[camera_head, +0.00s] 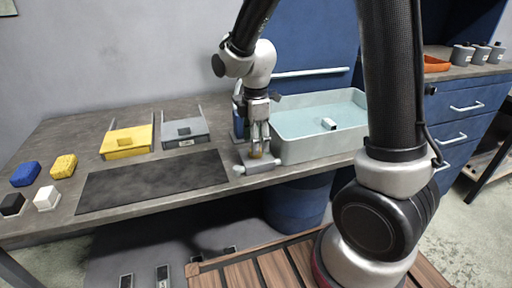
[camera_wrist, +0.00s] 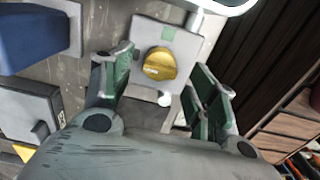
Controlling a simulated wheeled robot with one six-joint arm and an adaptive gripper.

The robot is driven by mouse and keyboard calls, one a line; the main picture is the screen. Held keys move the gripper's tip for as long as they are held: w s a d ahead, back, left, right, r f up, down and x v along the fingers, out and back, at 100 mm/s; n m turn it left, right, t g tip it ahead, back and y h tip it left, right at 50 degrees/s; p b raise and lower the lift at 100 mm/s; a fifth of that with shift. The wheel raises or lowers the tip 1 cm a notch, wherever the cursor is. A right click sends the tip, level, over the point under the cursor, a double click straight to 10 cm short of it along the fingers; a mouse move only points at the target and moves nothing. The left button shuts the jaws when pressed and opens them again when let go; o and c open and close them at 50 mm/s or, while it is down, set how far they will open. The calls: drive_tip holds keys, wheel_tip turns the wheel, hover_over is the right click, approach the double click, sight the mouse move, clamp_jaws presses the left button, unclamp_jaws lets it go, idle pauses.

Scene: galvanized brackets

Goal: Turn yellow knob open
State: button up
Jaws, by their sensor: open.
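The yellow knob (camera_wrist: 160,63) is round with a small pale label, on a grey square plate (camera_wrist: 148,32) in the wrist view. A green mark shows on the plate just above the knob. My gripper (camera_wrist: 165,75) is open, with one green-padded finger to the left of the knob and the other to the right. The knob lies between the fingertips, and I see gaps on both sides. In the head view my gripper (camera_head: 257,150) points down over the knob, which is mostly hidden by the fingers. A grey pipe fitting (camera_head: 258,167) is beneath it at the bench's front edge.
A pale blue-grey basin (camera_head: 300,150) stands right beside the gripper, with a small block inside. A dark mat (camera_head: 150,182), a yellow bracket tray (camera_head: 127,142) and a grey one (camera_head: 186,133) lie to the left. Several small blocks sit at the far left.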

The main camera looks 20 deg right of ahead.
drive_tip(key=shift+f, duration=1.4)
drive_tip(key=c, duration=1.1)
drive_tip(key=shift+o, duration=0.2)
